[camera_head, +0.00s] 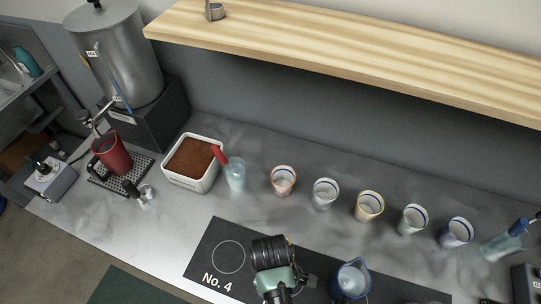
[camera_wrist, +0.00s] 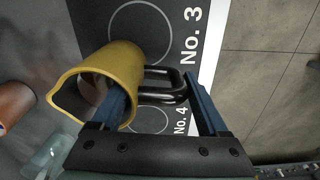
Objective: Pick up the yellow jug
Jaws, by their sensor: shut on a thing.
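The yellow jug (camera_wrist: 118,65) shows in the wrist view, left of centre, with its open mouth and pouring lip toward the lower left and a black loop handle (camera_wrist: 165,97) on its right. My gripper (camera_wrist: 155,88) has its blue fingers on either side of the handle, one finger reaching over the jug's rim, and is shut on the jug. Whether the jug's base touches the mat is hidden. In the head view my wrist is at the bottom centre; the yellow jug and my fingertips are hidden there.
A black mat (camera_head: 215,262) with circles and number labels lies below. A blue jug (camera_head: 351,279) stands right of my wrist. Several cups with coloured rims, such as a yellow-rimmed one (camera_head: 370,206), stand behind. A wooden shelf (camera_head: 360,55) overhangs the back.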

